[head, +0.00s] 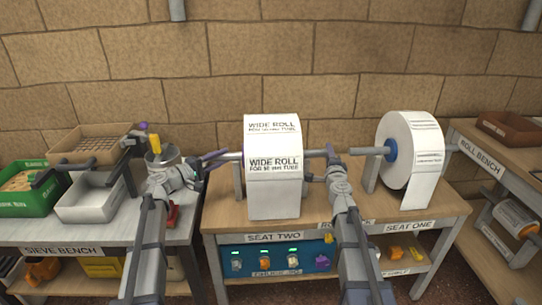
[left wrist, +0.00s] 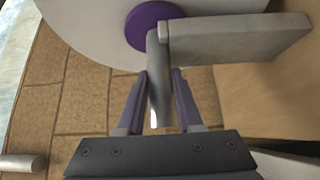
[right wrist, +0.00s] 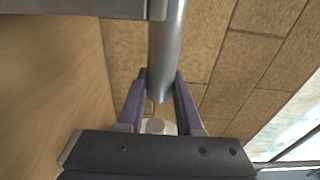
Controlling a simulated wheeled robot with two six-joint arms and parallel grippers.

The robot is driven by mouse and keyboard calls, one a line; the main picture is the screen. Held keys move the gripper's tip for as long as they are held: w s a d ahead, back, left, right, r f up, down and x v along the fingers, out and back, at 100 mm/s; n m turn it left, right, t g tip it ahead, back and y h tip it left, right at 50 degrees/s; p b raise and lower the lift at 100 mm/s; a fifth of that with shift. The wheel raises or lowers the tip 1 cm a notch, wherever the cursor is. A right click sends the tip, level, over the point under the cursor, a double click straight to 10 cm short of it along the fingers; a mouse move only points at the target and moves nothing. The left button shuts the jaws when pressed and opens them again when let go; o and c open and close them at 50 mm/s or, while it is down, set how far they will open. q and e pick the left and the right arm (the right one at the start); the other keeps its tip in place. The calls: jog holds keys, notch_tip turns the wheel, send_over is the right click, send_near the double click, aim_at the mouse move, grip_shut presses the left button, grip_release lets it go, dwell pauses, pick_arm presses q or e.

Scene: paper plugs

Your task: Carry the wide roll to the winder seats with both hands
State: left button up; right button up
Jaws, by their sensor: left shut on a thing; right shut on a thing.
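The wide roll (head: 273,180) is a broad white paper roll on a grey metal shaft, above the part of the bench labelled SEAT TWO (head: 274,237). My left gripper (head: 213,159) is shut on the left end of its shaft, beside the roll. My right gripper (head: 328,158) is shut on the right end. The left wrist view shows the shaft end (left wrist: 159,90) between the fingers, a purple hub (left wrist: 150,25) and a grey seat post (left wrist: 235,40) at the shaft. The right wrist view shows the shaft (right wrist: 167,45) between the fingers. Whether the shaft rests in the seats is unclear.
A second white roll (head: 418,150) with a blue hub hangs on a shaft above SEAT ONE (head: 409,227). The roll bench (head: 485,150) stands right.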

pick_arm(q)
grip_shut()
pick_arm(e)
grip_shut()
dwell(0.4)
pick_arm(q)
jog(key=shift+r, duration=0.2)
pick_arm(e)
jog(key=shift+r, duration=0.15)
